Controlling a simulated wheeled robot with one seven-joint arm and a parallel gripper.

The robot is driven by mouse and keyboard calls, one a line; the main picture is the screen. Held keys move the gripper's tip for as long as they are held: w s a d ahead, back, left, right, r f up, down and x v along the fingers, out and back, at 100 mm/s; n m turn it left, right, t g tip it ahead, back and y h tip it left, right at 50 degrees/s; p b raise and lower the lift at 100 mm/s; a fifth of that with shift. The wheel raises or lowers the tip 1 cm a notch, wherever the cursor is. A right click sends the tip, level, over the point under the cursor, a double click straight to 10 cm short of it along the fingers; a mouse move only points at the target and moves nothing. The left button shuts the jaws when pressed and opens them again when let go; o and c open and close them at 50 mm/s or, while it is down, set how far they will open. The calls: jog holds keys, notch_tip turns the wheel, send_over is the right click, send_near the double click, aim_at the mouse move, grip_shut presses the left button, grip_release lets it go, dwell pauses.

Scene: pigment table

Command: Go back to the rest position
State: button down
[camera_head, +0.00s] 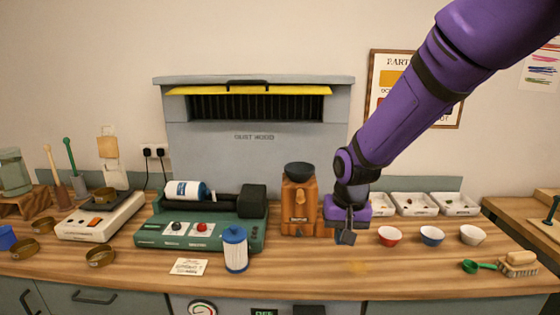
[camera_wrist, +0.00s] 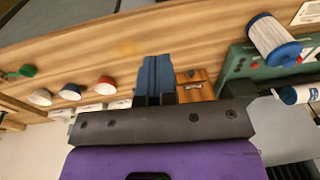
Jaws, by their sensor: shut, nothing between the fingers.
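My gripper (camera_head: 346,238) hangs from my purple arm over the right-middle of the wooden table (camera_head: 330,278). It points down, just right of the orange-brown mill (camera_head: 297,212) with a dark bowl-shaped top. In the wrist view my gripper (camera_wrist: 157,62) shows its blue-grey fingers together, with nothing between them. The mill (camera_wrist: 195,84) is partly hidden behind my gripper in that view.
A red bowl (camera_head: 389,236), a blue bowl (camera_head: 432,235) and a white bowl (camera_head: 472,235) stand right of my gripper. White trays (camera_head: 414,204) sit behind. A green roller machine (camera_head: 203,228) and blue-capped filter jar (camera_head: 235,249) stand left. The table front near my gripper is clear.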

jog(key=s+d+r+t, duration=0.2)
jog(key=s+d+r, duration=0.8)
jog(key=r, duration=0.4)
jog(key=s+d+r+t, duration=0.1)
jog(key=s+d+r, duration=0.1)
jog(key=s, duration=0.5)
jog(key=s+d+r+t, duration=0.1)
jog(key=s+d+r, duration=0.1)
jog(key=s+d, duration=0.2)
jog(key=s, duration=0.3)
jog(key=shift+d+r+h, duration=0.25)
jog(key=shift+h, duration=0.05)
jog(key=shift+w, duration=0.1)
